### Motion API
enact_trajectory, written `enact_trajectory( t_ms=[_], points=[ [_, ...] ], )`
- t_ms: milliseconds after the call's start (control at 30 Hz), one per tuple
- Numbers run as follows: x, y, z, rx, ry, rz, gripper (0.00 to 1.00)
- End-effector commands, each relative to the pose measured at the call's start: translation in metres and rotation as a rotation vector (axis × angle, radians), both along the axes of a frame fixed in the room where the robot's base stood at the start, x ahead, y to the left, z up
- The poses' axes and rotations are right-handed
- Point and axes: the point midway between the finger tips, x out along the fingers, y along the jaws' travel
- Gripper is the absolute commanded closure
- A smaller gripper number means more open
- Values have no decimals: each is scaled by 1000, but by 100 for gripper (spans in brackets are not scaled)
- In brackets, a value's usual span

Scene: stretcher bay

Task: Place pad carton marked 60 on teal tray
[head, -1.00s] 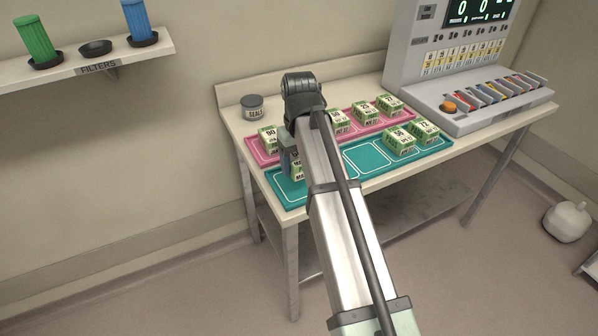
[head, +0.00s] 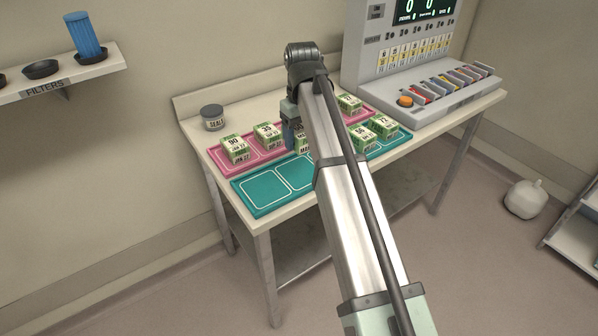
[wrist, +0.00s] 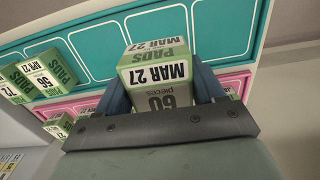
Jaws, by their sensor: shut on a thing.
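My gripper (head: 290,138) is shut on the green and white pad carton marked 60 (wrist: 160,75), which reads MAR 27 in the wrist view. The gripper's two blue-grey fingers (wrist: 161,88) press its sides. In the head view my arm hides most of this carton. The teal tray (head: 236,184) lies along the table's front, with outlined slots. Its two left slots are bare. The carton marked 56 (head: 358,137) and the carton marked 72 (head: 383,126) stand towards its right end. The held carton is over the middle of the trays; its exact height is unclear.
A pink tray (head: 216,156) behind holds several cartons, among them one marked 90 (head: 236,149) and one marked 35 (head: 268,135). A SEALS jar (head: 212,118) stands at the back left. A grey console (head: 425,100) fills the table's right end.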

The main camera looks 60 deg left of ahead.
Motion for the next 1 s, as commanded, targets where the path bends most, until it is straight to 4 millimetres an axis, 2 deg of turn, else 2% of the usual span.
enact_trajectory(
  t_ms=[167, 500, 667, 900, 1000],
  points=[
    [0, -2, -11, 0, 0, 29, 69],
    [-1, -2, -60, 0, 0, 29, 69],
    [0, -1, -69, 1, -1, 29, 69],
    [0, -1, -97, 1, -1, 28, 69],
    [0, -1, -101, 1, -1, 28, 69]
  ],
)
